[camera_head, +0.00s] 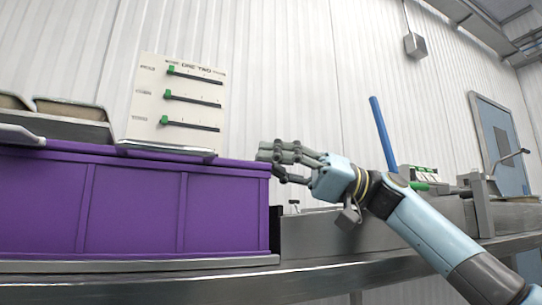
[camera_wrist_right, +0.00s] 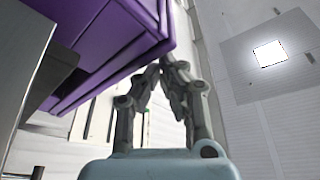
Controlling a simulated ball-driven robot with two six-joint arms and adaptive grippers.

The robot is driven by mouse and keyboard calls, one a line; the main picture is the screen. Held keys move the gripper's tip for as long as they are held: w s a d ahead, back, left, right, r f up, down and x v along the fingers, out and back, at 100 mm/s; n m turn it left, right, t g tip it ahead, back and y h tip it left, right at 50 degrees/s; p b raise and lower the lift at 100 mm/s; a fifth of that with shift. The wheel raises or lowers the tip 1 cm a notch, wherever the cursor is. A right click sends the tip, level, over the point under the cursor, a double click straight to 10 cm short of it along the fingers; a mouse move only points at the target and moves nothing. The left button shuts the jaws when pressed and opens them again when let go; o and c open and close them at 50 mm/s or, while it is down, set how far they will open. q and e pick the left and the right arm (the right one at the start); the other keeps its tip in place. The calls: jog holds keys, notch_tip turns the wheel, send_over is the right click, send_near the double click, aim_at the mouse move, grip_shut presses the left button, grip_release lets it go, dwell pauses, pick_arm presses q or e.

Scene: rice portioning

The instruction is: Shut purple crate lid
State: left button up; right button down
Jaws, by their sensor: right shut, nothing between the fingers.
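The purple crate (camera_head: 130,210) stands at the left of the head view on a metal counter. A thin purple edge (camera_head: 225,161) runs along its top; I cannot tell from this low angle whether it is the lid or the rim, or how the lid stands. My right gripper (camera_head: 270,161) is shut and empty, its fingers pointing left at the crate's upper right corner. In the right wrist view, the fingertips (camera_wrist_right: 161,68) are close together just by the purple corner (camera_wrist_right: 160,42); contact is unclear.
A white panel (camera_head: 150,100) with three green-knobbed sliders stands behind the crate. Trays (camera_head: 70,125) show at the far left. A blue upright rod (camera_head: 382,135) stands behind my right arm. The metal counter's front edge (camera_head: 310,283) runs below.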

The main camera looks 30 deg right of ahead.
jog(key=shift+f, duration=0.1)
dwell(0.4)
jog(key=v, duration=0.7)
jog(key=shift+d, duration=0.25)
jog(key=shift+s+f, duration=0.1)
